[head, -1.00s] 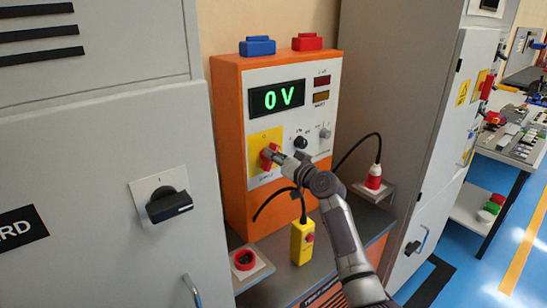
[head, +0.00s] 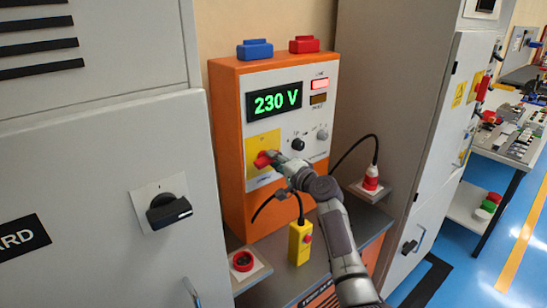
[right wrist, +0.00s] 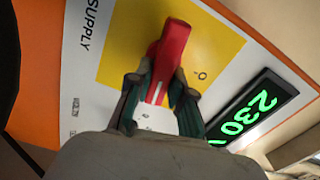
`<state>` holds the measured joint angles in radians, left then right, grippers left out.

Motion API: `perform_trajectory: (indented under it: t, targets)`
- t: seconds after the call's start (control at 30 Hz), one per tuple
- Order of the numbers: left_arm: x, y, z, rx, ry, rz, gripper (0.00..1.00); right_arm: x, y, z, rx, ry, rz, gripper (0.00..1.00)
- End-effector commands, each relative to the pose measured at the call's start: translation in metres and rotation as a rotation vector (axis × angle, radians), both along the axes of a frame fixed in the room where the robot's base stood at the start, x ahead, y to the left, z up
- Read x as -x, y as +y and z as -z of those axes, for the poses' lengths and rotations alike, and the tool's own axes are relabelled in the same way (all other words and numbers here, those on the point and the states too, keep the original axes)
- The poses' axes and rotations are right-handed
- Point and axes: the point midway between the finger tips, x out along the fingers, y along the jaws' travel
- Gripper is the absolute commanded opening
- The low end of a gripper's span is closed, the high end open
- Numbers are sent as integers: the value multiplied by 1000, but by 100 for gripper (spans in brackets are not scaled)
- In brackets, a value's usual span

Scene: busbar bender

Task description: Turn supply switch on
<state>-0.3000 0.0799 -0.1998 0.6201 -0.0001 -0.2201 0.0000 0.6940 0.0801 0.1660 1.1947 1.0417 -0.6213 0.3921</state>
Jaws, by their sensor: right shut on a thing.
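The red supply switch (head: 263,159) sits on a yellow plate (head: 259,143) on the front of the orange supply box (head: 229,140). My right gripper (head: 273,158) is at the switch and partly covers it. In the right wrist view the red handle (right wrist: 170,55) lies between the two fingers of my right gripper (right wrist: 160,95), which are shut on it. The display (head: 274,101) reads 230 V in green, and it also shows in the right wrist view (right wrist: 252,108). A red lamp (head: 320,84) at the box's upper right is lit. My left gripper is out of view.
A grey cabinet with a black rotary handle (head: 168,209) stands at left. A red plug (head: 371,177) with a black cable is at right.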

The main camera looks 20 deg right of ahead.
Motion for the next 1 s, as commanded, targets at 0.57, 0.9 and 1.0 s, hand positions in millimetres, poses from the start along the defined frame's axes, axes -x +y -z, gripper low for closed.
perform_trajectory:
  t: [0.57, 0.9, 1.0]
  targets:
    - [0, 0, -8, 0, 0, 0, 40, 0, -1, 3, -182, 68, 0, 0]
    - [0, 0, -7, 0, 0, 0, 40, 0, -1, 4, -187, 69, 0, 0]
    - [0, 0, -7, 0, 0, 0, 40, 0, 0, 4, -186, 70, 0, 31]
